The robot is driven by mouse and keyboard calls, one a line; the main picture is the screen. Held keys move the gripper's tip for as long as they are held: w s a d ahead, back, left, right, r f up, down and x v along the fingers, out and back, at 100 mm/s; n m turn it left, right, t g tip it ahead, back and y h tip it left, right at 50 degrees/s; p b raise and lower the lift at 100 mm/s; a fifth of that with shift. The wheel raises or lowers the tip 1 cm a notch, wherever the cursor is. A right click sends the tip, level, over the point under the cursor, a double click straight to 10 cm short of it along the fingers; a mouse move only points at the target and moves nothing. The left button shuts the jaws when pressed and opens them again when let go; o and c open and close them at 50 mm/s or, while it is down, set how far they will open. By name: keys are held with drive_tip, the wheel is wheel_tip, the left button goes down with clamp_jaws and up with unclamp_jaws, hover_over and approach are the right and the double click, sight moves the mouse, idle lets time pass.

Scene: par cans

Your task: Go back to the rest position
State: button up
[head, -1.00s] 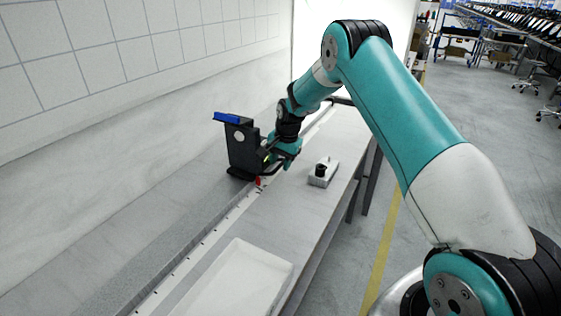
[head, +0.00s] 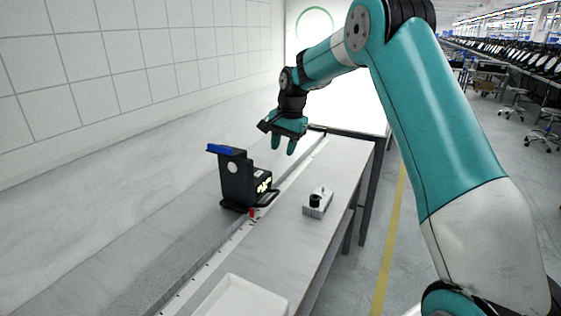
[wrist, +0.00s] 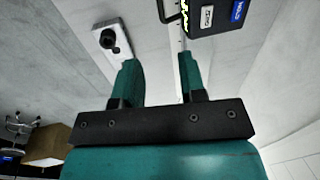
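My gripper (head: 284,146) is raised above the bench, past the black device and clear of it. In the wrist view its two teal fingers (wrist: 158,80) stand apart with nothing between them. The black device with a blue top (head: 240,180) stands upright on the bench, with a lit yellow-green display on its side. Part of it also shows at the top of the wrist view (wrist: 215,14).
A small light block with a black knob (head: 317,203) sits on the bench right of the device. A white tray (head: 240,298) lies at the near end. A tiled wall (head: 150,60) runs along the left.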

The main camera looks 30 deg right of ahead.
drive_tip(key=shift+s+r, duration=0.1)
drive_tip(key=shift+r, duration=0.25)
